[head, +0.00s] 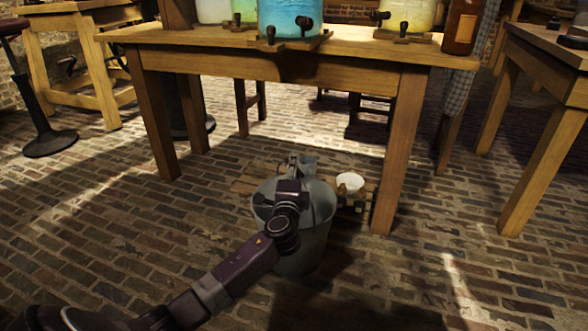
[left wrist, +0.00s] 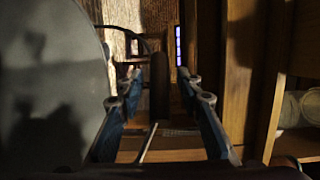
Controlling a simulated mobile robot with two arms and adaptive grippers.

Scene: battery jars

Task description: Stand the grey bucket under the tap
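The grey bucket (head: 312,240) stands upright below the front of the wooden table, at the middle of the head view. Its grey side fills the left of the left wrist view (left wrist: 45,90). My left gripper (head: 300,161) reaches over the bucket's rim. In the left wrist view its two fingers (left wrist: 168,85) lie on either side of a dark upright bar (left wrist: 159,92), apparently the bucket's handle grip. A gap shows on the right of the bar, so the fingers look open. Black taps (head: 271,35) show on the jars above. My right gripper is out of view.
The table (head: 330,75) carries a blue jar (head: 285,12), a yellow jar (head: 412,14) and a brown bottle (head: 462,25). A white tub (head: 350,184) sits behind the bucket, near the right front table leg (head: 397,160).

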